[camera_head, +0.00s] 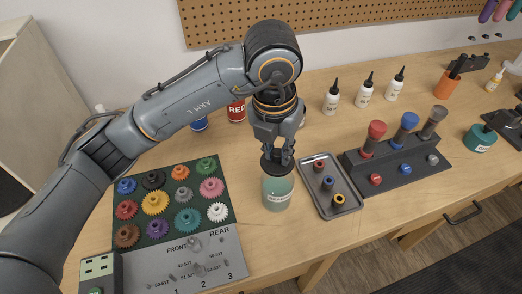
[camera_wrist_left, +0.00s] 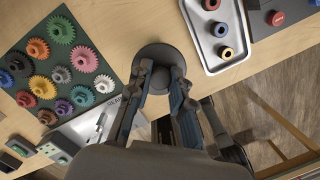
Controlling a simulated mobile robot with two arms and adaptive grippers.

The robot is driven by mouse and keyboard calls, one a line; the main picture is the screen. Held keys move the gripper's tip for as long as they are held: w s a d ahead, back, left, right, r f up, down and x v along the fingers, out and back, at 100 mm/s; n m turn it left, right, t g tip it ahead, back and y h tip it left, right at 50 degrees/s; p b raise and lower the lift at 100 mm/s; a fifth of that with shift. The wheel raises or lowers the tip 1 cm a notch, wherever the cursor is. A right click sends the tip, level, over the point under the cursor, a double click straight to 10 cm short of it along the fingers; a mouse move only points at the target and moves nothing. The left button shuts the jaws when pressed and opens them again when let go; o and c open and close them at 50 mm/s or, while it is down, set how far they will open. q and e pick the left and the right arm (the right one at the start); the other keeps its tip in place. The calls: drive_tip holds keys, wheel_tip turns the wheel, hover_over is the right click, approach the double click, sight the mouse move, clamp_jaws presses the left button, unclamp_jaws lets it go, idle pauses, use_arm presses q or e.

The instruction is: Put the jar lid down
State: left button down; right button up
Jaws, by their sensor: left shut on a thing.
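My left gripper (camera_head: 277,156) points down and is shut on the dark round jar lid (camera_head: 277,167). The lid is right over the mouth of a glass jar (camera_head: 277,192) with greenish contents and a white label. I cannot tell whether the lid touches the jar's rim. In the left wrist view the lid (camera_wrist_left: 158,56) is a dark disc between the fingertips (camera_wrist_left: 160,80), and it hides the jar below. My right gripper is not in view.
A gear board (camera_head: 165,228) with several coloured gears lies left of the jar. A metal tray (camera_head: 345,205) with three ringed parts lies close on the right. A dark rack (camera_head: 405,178) holds coloured-top tools. White bottles (camera_head: 364,92) stand behind. Bare wood lies in front of the jar.

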use_arm(q)
drive_tip(key=w+a+f+p, duration=0.1)
drive_tip(key=w+f, duration=0.1)
drive_tip(key=w, duration=0.1)
drive_tip(key=w+a+f, duration=0.1)
drive_tip(key=w+f, duration=0.1)
drive_tip(key=w+a+f+p, duration=0.1)
drive_tip(key=w+f, duration=0.1)
drive_tip(key=w, duration=0.1)
drive_tip(key=shift+w+f+p, duration=0.35)
drive_tip(key=shift+f, duration=0.05)
drive_tip(key=shift+w+a+f, duration=0.1)
drive_tip(key=shift+w+f, duration=0.25)
drive_tip(key=shift+f, duration=0.15)
drive_tip(key=f+p, duration=0.2)
drive_tip(key=f, duration=0.1)
drive_tip(key=shift+w, duration=0.2)
drive_tip(key=shift+f, duration=0.25)
drive_tip(key=shift+f, duration=0.1)
drive_tip(key=c, duration=1.2)
unclamp_jaws()
